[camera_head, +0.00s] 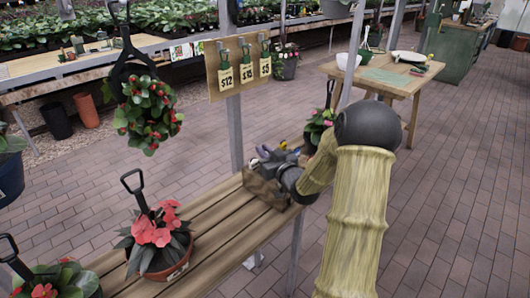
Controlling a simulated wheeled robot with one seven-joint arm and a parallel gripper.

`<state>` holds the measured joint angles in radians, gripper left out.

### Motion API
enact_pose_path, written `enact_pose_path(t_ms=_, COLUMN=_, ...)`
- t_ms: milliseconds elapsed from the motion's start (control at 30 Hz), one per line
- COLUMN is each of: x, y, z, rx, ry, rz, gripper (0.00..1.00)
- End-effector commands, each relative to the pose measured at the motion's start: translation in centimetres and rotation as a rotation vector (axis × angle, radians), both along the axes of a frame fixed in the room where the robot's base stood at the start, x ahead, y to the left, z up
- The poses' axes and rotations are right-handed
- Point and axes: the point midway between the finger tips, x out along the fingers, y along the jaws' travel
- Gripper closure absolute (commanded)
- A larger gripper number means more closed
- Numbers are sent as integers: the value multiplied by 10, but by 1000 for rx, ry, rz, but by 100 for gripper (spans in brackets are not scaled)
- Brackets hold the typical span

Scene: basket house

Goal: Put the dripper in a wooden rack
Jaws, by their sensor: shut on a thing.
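My gripper (266,160) is at the far end of my arm, low over a small wooden rack (262,191) on the slatted bench. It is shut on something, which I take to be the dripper. The dripper itself is too small and too covered by the dark gripper to make out clearly. The rack is an open-topped wooden box, and its right side is partly hidden behind my gripper. Small coloured items, yellow and purple-blue, show at the rack's far side. I cannot tell whether the held thing touches the rack.
The slatted wooden bench (205,212) carries a potted red-flowered plant (155,230) at the near left. A hanging flower basket (147,112) and a price board (239,66) are behind. A wooden table (385,78) stands at the back right. The brick floor at right is clear.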

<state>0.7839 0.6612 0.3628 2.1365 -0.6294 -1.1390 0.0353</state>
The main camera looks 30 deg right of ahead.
Motion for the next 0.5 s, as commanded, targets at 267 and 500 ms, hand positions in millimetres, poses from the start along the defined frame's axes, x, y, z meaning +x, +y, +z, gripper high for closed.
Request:
enact_pose_path(t_ms=267, x=0, y=0, z=0, rx=0, ry=0, rz=0, gripper=100)
enact_pose_path(t_ms=500, x=0, y=0, z=-6, rx=0, ry=0, rz=0, gripper=100)
